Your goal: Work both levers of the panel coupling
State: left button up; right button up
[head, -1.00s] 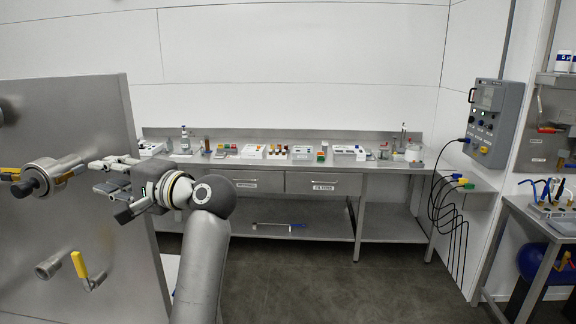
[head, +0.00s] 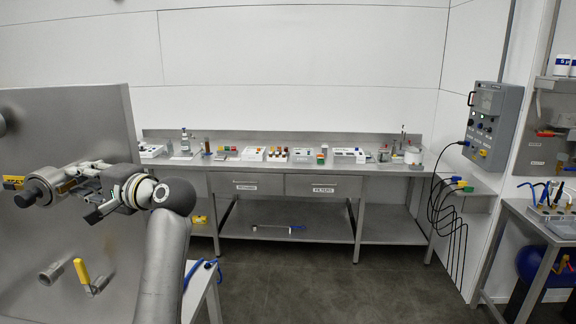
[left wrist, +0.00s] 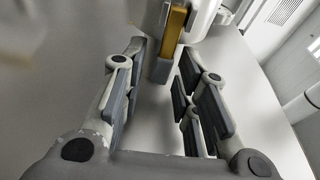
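The panel coupling (head: 42,186) is a round metal fitting with a dark knob, on the upright steel panel at the left of the head view. Its yellow-marked left lever (head: 12,182) sticks out to the left. My left gripper (head: 82,170) is at the coupling's right side and hides that side in the head view. In the left wrist view the gripper (left wrist: 160,82) is open, its fingers well apart. A grey lever with a yellow-brown strip (left wrist: 174,34) reaches between the fingertips, with gaps at both sides. My right gripper is not in view.
Below the coupling, the steel panel (head: 70,120) carries a pipe stub (head: 50,273) and a yellow-handled valve (head: 83,272). A long steel bench (head: 300,166) with small items stands behind. Open floor lies in front of it.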

pick_arm(q)
jog(key=shift+s, duration=0.1)
jog(key=shift+c, duration=0.2)
grip_shut()
jog(key=shift+s+d+f+m+t+b, duration=0.1)
jog(key=shift+d+f+m+t+b, duration=0.1)
jog(key=shift+m+t+b, duration=0.35)
jog(key=shift+s+d+r+m+t+h+b, duration=0.15)
jog(key=shift+m+t+h+b, duration=0.2)
jog(key=shift+t+h+b, duration=0.3)
jog(key=shift+t, duration=0.4)
